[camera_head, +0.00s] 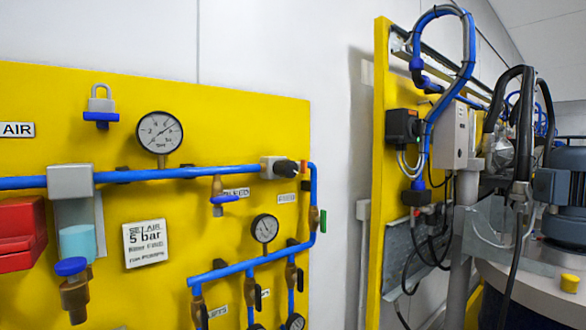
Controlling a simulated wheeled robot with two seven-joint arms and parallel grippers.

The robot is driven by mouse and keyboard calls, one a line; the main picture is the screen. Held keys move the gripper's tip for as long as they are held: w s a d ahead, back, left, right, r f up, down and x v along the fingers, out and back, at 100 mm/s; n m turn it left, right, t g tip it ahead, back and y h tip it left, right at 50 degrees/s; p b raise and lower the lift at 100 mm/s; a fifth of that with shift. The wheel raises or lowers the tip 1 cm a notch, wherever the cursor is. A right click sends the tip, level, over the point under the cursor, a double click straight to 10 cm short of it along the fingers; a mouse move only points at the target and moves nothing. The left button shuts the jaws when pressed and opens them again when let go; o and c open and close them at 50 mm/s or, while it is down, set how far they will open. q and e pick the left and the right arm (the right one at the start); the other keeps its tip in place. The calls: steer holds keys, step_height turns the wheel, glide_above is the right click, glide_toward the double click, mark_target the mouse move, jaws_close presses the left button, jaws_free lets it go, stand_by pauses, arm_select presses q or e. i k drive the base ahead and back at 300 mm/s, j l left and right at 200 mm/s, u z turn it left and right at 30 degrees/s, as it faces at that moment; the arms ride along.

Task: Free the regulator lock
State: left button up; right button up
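A grey regulator-like block (274,167) with a black knob (287,168) sits on the blue pipe at the right part of the yellow panel. A small red part shows beside the knob. A grey padlock-shaped piece with a blue bar (101,106) is on the panel at the upper left. I cannot tell which of these is the regulator lock, or whether the knob is locked. A round gauge (159,132) is above the pipe. A sign reading "SET AIR 5 bar" (145,243) is below it. Neither of my grippers is in view.
The yellow panel (250,110) carries blue pipes, a filter with a blue-green bowl (77,243), a red box (20,232) and small valves. A second yellow panel with hoses and a motor (566,190) stands at the right. White wall (335,60) lies between them.

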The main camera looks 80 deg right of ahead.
mark_target(303, 166)
steer(key=k+j+z, duration=0.1)
steer(key=z, duration=2.45)
